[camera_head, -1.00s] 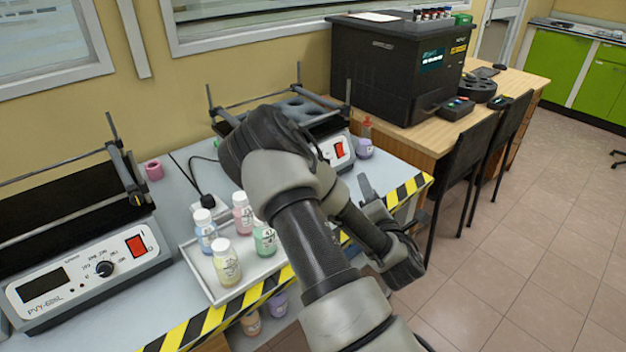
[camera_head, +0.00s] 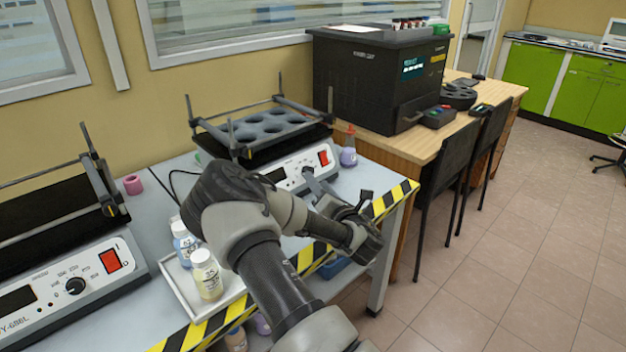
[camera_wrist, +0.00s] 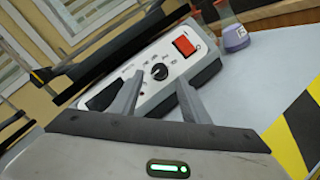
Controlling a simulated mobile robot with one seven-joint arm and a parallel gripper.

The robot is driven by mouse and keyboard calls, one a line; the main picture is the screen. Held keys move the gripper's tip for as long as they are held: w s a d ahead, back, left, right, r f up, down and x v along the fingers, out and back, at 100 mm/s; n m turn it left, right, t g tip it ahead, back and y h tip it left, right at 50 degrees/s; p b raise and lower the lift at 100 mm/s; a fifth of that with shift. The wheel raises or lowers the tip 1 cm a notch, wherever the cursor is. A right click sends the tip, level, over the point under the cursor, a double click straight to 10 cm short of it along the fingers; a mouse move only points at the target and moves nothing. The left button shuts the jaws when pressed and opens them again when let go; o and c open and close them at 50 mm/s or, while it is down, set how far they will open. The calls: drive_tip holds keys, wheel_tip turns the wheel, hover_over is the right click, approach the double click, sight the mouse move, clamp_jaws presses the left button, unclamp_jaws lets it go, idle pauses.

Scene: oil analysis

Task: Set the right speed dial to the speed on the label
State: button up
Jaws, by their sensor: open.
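The right shaker (camera_head: 290,168) has a white front panel, a dark display and a red switch (camera_head: 323,158). Its black round speed dial (camera_wrist: 160,71) shows in the wrist view between my fingers, with small marks around it that are too blurred to read. My gripper (camera_wrist: 158,82) is open and empty, its fingers pointing at the panel on both sides of the dial in the picture; contact cannot be told. In the head view my gripper (camera_head: 316,182) is in front of the panel and hides part of it. Bottle labels (camera_head: 209,280) are too small to read surely.
A left shaker (camera_head: 72,285) with its own dial stands at the left. A tray (camera_head: 180,290) of bottles sits between, partly behind my arm. A flask (camera_head: 348,155) with purple liquid stands just right of the right shaker. Yellow-black tape (camera_head: 395,197) marks the table edge.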

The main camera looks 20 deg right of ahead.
drive_tip(key=shift+w+b, duration=0.3)
drive_tip(key=shift+w, duration=1.95)
drive_tip(key=shift+c, duration=0.3)
drive_tip(key=c, duration=1)
